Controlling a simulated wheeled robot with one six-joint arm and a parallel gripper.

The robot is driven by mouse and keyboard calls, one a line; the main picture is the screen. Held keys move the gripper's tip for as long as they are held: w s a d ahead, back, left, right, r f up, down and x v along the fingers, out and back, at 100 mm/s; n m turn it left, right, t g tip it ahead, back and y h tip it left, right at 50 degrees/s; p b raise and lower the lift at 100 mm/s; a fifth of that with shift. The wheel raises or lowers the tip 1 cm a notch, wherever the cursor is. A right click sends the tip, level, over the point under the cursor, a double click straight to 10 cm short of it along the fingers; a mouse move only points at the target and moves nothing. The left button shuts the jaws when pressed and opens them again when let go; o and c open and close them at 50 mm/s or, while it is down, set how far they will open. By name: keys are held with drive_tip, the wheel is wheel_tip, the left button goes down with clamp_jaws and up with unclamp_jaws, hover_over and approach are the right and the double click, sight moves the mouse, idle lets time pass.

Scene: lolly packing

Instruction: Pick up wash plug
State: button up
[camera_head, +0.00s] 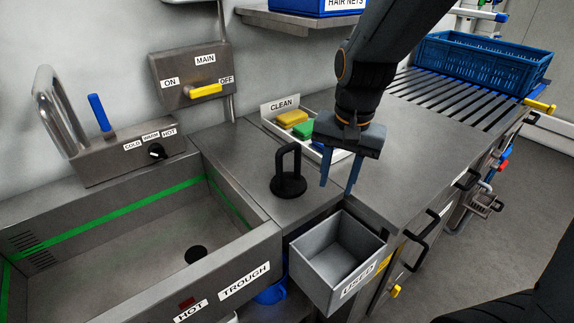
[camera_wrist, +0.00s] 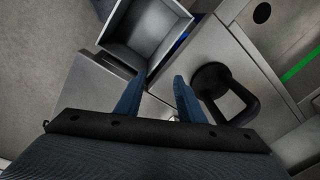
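The wash plug (camera_head: 289,183) is a black round disc with an upright loop handle. It stands on the steel counter between the trough and the clean tray. It also shows in the wrist view (camera_wrist: 212,79), just right of my fingers. My gripper (camera_head: 338,184) is to the right of the plug in the head view, with blue fingers pointing down. The fingers (camera_wrist: 156,96) are apart with nothing between them. The gripper does not touch the plug in the head view.
The trough (camera_head: 110,240) with a dark drain hole (camera_head: 196,255) lies at the left. An open USED bin (camera_head: 335,255) hangs at the counter front. A CLEAN tray (camera_head: 270,121) with coloured items stands behind my gripper. A blue crate (camera_head: 480,66) sits at the far right.

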sight(290, 144)
drive_tip(key=w+a+r+m+p, duration=0.4)
drive_tip(key=w+a+r+m, duration=0.2)
drive_tip(key=a+r, duration=0.3)
drive_tip(key=shift+t+y, duration=0.4)
drive_tip(key=shift+w+a+f+p, duration=0.15)
drive_tip(key=shift+w+f+p, duration=0.2)
drive_tip(key=shift+f, duration=0.65)
drive_tip(key=shift+w+a+f+p, duration=0.15)
drive_tip(key=shift+f+p, duration=0.3)
drive_tip(key=shift+f, duration=0.55)
drive_tip(key=shift+w+a+f+p, duration=0.1)
drive_tip(key=shift+w+f+p, duration=0.3)
drive_tip(key=shift+f, duration=0.6)
clamp_jaws()
drive_tip(key=shift+r, duration=0.1)
